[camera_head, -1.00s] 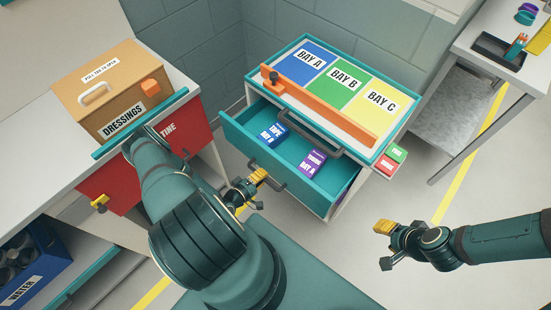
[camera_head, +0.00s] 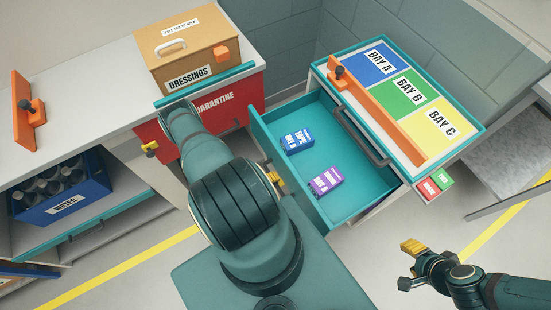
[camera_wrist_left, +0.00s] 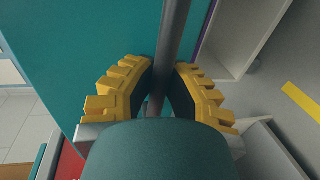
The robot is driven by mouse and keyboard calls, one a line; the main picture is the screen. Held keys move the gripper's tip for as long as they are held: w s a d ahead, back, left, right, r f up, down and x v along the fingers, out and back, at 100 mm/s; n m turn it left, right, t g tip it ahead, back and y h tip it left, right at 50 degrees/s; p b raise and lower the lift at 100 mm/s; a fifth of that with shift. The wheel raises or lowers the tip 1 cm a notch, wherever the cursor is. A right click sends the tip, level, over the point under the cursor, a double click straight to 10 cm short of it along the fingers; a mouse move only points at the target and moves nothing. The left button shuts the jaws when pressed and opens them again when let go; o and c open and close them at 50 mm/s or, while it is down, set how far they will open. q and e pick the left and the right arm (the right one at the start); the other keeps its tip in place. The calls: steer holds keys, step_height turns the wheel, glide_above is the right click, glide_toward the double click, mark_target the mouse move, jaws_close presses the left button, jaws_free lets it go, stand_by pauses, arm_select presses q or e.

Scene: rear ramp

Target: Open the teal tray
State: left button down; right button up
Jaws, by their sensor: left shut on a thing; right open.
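The teal tray (camera_head: 345,195) is a drawer standing pulled out from the front of the cabinet. A blue box (camera_head: 298,141) and a purple box (camera_head: 326,180) lie inside it. My left gripper (camera_head: 275,179) is at the tray's front, mostly hidden behind my own arm in the head view. In the left wrist view the yellow fingers of my left gripper (camera_wrist_left: 160,92) are shut on the grey bar handle (camera_wrist_left: 174,35), beside the teal front panel (camera_wrist_left: 95,60). My right gripper (camera_head: 411,250) is open and empty above the floor at lower right.
The cabinet top holds BAY A (camera_head: 371,64), BAY B (camera_head: 406,92) and BAY C (camera_head: 443,122) panels, with an orange bar (camera_head: 380,113) across them. A counter at left carries the DRESSINGS box (camera_head: 188,50), above a red QUARANTINE drawer (camera_head: 230,105).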

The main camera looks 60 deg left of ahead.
arm_select(q)
steer(key=c, duration=1)
jaws_free()
steer(key=shift+o, duration=0.2)
steer(key=v, duration=1.2)
